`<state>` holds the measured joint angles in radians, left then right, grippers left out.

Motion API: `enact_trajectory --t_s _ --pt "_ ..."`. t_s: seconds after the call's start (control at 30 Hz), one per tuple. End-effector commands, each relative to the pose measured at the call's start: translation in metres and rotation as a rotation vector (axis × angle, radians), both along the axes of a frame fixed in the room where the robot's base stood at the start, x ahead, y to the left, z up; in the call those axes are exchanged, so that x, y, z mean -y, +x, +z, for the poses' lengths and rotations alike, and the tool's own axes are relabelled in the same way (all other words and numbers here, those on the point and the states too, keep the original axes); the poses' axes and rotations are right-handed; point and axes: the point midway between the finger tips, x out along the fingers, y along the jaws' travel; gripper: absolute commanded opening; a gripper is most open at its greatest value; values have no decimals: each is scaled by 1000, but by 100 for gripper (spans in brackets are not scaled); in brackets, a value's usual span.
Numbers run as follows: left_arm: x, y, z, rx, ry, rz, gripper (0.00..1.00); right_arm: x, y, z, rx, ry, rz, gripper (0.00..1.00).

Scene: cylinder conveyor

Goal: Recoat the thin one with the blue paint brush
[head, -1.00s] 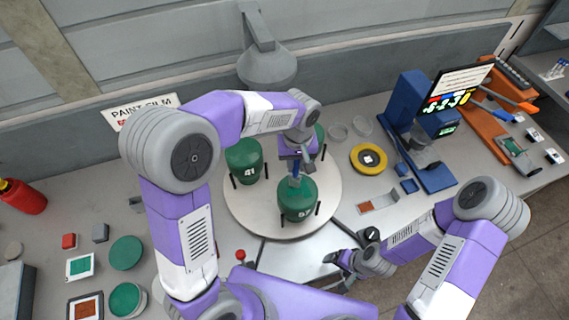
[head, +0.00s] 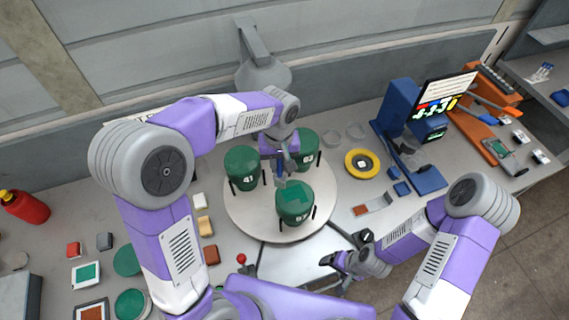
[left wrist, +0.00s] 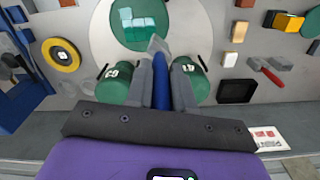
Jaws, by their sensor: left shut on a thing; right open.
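My left gripper (head: 282,163) is shut on the blue paint brush (left wrist: 164,66), between the turntable's cylinders. In the left wrist view the brush's pale tip points at the front green cylinder (left wrist: 130,40); contact cannot be told. This cylinder (head: 295,207) has lighter green patches on top, and its number is hard to read. Green cylinder 41 (head: 242,162) stands at the back left and green cylinder 63 (head: 306,143) at the back right, partly behind my gripper. All stand upright on the round pale turntable (head: 245,212). My right gripper (head: 333,262) is open and empty, near the front right of the turntable.
A yellow ring (head: 362,164) and a blue stand (head: 405,125) with a screen are to the right. Colour sample cards and green discs (head: 130,305) lie at the left, with a red bottle (head: 24,206) further left. A grey lamp-like hood (head: 262,75) hangs behind the turntable.

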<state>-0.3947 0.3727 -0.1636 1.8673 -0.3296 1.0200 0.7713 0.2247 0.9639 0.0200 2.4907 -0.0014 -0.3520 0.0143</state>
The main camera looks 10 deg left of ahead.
Motion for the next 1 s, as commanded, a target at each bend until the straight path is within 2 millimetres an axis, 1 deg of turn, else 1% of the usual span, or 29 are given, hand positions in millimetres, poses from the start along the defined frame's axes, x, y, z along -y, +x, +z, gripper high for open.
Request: enact_trajectory --t_s 0.03,0.1,0.3,1.0 --pt "0 1 6 5 -2 1 0 0 0 0 0 0 0 79" --pt "0 1 11 4 -2 2 0 0 0 0 0 0 0 79" --pt "-1 0 21 3 -1 3 0 0 0 0 -1 0 0 79" --pt "-1 0 21 1 -1 3 0 0 0 0 -1 0 0 79"
